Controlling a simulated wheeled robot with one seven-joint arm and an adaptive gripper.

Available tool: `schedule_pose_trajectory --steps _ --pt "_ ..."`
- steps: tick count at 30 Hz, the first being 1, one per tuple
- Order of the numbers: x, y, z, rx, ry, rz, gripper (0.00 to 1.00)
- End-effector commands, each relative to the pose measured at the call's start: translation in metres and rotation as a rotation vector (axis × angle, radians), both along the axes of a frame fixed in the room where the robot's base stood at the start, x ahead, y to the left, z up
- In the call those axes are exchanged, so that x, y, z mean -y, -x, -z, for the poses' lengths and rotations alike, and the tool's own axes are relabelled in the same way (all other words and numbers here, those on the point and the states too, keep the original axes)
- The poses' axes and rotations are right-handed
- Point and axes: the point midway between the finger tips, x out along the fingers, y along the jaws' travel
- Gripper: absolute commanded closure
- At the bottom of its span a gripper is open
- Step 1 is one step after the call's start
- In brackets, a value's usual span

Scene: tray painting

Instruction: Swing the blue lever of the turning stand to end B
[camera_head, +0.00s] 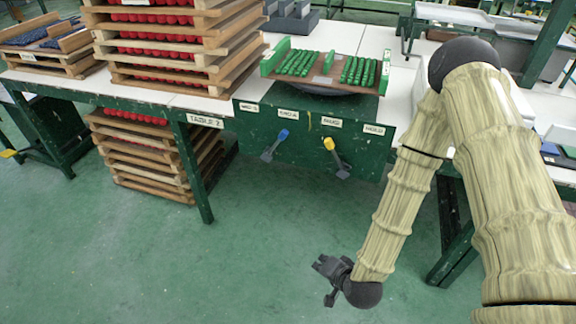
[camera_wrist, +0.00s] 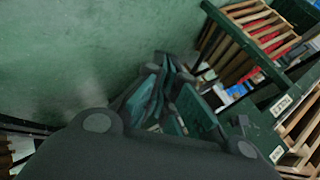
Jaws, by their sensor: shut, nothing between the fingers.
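The turning stand carries a tray of green pieces (camera_head: 322,70) on the table. Below it is a green front panel (camera_head: 310,145) with several white labels along its top, some reading like END A and END B, too small to read surely. The blue lever (camera_head: 282,136) is on the left of the panel, its grey arm slanting down-left. A yellow lever (camera_head: 329,144) is to its right, its grey arm slanting down-right. My gripper (camera_head: 325,281) is shut and empty, low in front of the panel and well apart from both levers. It also shows in the wrist view (camera_wrist: 165,95).
Stacked wooden trays with red pieces (camera_head: 165,45) stand on the table to the left, with more stacked trays (camera_head: 150,155) underneath. A green table leg (camera_head: 197,175) stands left of the panel. The green floor (camera_head: 180,260) in front is clear.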

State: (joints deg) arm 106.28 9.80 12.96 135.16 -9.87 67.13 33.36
Motion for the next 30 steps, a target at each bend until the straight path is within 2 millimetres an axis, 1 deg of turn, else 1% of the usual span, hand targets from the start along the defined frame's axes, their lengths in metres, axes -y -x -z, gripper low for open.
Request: schedule_pose_trajectory --steps 1,5,6,9,12,15,18,21,24,27,30 --pt "-0.008 -0.017 0.009 0.045 -0.056 0.038 1.00" --pt "-0.026 -0.059 -0.003 0.161 -0.224 0.139 1.00" --pt "-0.030 -0.071 -0.008 0.195 -0.278 0.169 1.00" --pt "-0.040 -0.098 -0.023 0.276 -0.420 0.234 1.00" --pt "-0.047 -0.123 -0.041 0.359 -0.569 0.293 1.00" --pt "-0.052 -0.144 -0.060 0.435 -0.724 0.342 1.00" --pt "-0.053 -0.161 -0.080 0.505 -0.877 0.379 1.00" --pt "-0.052 -0.173 -0.100 0.561 -1.011 0.405 1.00" --pt "-0.051 -0.180 -0.116 0.602 -1.115 0.416 1.00" --pt "-0.049 -0.184 -0.127 0.628 -1.181 0.424 1.00" --pt "-0.048 -0.185 -0.134 0.640 -1.215 0.426 1.00"
